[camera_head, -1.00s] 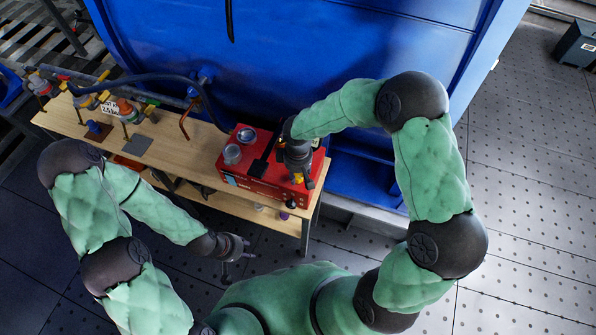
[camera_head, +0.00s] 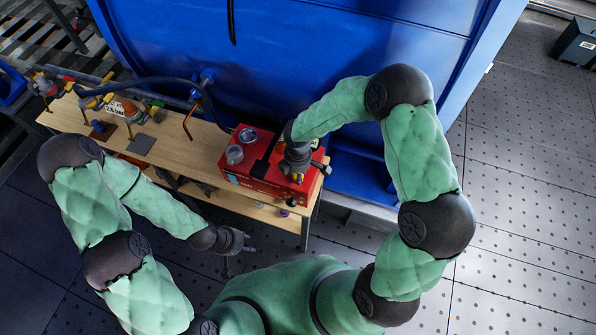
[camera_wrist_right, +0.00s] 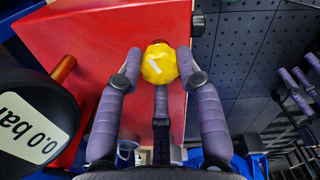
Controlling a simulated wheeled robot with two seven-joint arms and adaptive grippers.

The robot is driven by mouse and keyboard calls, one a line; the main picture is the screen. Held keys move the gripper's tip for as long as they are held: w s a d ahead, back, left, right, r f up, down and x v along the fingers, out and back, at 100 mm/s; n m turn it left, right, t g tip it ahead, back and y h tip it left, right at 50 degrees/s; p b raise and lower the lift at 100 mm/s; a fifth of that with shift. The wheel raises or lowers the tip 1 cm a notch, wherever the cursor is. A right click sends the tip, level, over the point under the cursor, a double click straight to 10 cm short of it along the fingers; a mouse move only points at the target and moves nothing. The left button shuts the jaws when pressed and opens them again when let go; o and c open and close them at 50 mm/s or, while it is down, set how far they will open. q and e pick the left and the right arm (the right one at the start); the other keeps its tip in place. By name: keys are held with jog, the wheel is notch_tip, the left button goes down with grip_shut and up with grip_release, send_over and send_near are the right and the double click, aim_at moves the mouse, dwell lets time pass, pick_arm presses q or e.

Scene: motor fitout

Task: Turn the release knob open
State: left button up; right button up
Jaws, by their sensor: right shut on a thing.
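The release knob (camera_wrist_right: 160,63) is yellow and faceted, with a white mark slanting from upper left to lower right in the right wrist view. It stands at the red box (camera_wrist_right: 115,40). My right gripper (camera_wrist_right: 162,66) is shut on the knob, with fingers on its left and right sides and a third below. In the head view the right gripper (camera_head: 300,170) is at the right end of the red box (camera_head: 265,187), and the hand mostly hides the knob. My left gripper (camera_head: 238,253) is open and empty, in front of the bench and away from the box.
A gauge reading 0.0 bar (camera_wrist_right: 32,128) is close left of my right fingers. The wooden bench (camera_head: 178,135) also bears pipe fittings and a hose (camera_head: 160,80) at the left. A large blue housing (camera_head: 300,60) stands behind.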

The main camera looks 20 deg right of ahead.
jog(key=shift+n, duration=0.3)
jog(key=o, duration=1.1)
jog(key=shift+o, duration=0.2)
notch_tip(320, 180, up, 12)
dwell(0.4)
